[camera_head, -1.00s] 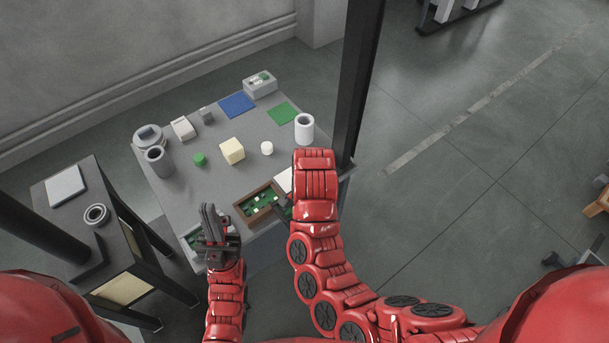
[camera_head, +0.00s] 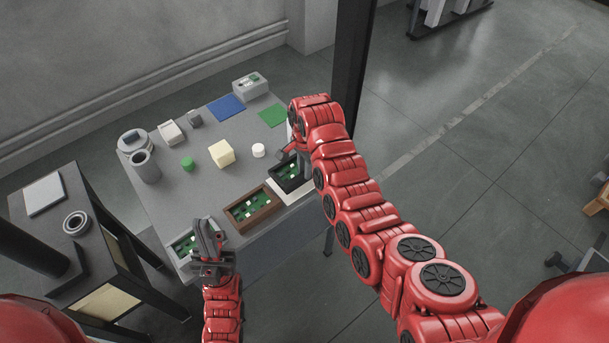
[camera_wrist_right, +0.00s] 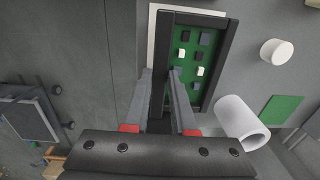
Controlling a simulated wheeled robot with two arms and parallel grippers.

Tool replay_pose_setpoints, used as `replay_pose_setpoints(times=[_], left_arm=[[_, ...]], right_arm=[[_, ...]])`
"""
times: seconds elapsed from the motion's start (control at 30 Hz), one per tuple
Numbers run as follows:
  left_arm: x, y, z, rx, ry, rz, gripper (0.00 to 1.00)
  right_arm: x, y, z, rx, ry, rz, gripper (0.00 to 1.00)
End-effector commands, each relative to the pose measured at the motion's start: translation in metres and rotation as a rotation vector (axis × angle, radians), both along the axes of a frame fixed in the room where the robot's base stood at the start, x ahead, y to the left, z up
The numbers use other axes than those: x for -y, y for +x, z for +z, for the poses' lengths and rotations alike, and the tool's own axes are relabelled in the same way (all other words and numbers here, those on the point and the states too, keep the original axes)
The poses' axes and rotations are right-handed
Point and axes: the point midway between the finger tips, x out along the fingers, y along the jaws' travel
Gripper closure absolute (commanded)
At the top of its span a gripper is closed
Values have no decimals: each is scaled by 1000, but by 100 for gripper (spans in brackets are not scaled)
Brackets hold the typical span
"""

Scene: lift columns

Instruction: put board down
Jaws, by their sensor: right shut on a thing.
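A green board with small dark and white chips in a black frame (camera_head: 288,173) is at the front right of the table, over a white pad (camera_head: 294,192). In the right wrist view the framed board (camera_wrist_right: 207,62) fills the upper middle. My right gripper (camera_wrist_right: 161,75) is shut on the near end of its black left side wall. In the head view my right arm hides part of the board and the gripper. I cannot tell whether the frame touches the pad. My left gripper (camera_head: 208,225) is over the table's front left; its jaw gap is unclear.
A brown tray (camera_head: 254,211) with a green board lies left of the pad, and a light tray (camera_head: 182,246) lies by my left gripper. A yellow block (camera_head: 222,154), green cylinder (camera_head: 187,164) and white cylinder (camera_head: 258,150) stand behind. A dark post (camera_head: 350,70) rises behind my right arm.

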Motion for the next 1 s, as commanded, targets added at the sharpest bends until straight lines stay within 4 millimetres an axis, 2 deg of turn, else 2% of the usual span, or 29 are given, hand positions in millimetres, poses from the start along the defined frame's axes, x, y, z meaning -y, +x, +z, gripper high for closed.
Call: replay_pose_setpoints(times=[0.13,0.3,0.7,0.73,0.8,0.9,1.0], left_arm=[[0,0,15,0,0,0,100],[0,0,21,0,0,0,100],[0,0,15,0,0,0,100],[0,0,15,0,0,0,100],[0,0,17,0,0,0,100],[0,0,17,0,0,0,100],[0,0,17,0,0,0,100]], right_arm=[[0,-1,-13,-5,-1,0,100],[0,-2,-30,-6,-2,0,100],[0,0,-39,0,0,0,100],[0,0,-39,-1,-1,0,74],[0,-1,-37,-1,-1,0,61],[0,0,-37,-1,-1,0,46],[0,-1,-37,-1,-1,0,46]])
